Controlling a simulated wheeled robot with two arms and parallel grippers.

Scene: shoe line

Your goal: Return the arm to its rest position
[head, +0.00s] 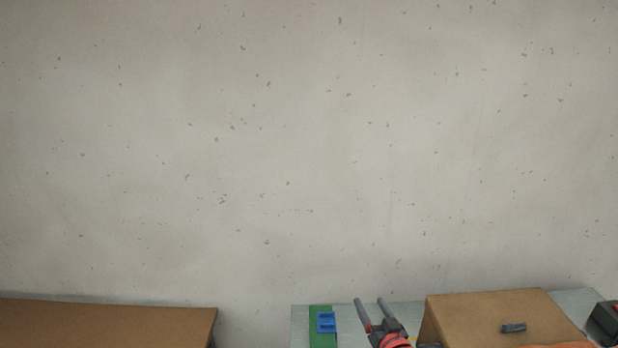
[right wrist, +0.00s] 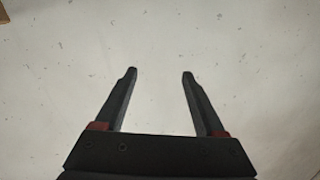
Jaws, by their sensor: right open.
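My right gripper (head: 369,302) is at the bottom of the head view, over the grey table (head: 300,325) and left of a brown box-like block (head: 480,304). Its two dark fingers are spread apart and point up and away. In the right wrist view the gripper (right wrist: 159,75) is also open, with nothing between the fingers and only a pale speckled surface beyond. My left gripper does not show in either view.
A green strip (head: 319,311) with a blue piece (head: 326,322) on it lies left of the gripper. A small dark part (head: 513,328) is on the brown block. A brown table (head: 100,320) stands at left, with a gap between. A speckled wall (head: 300,150) fills the background.

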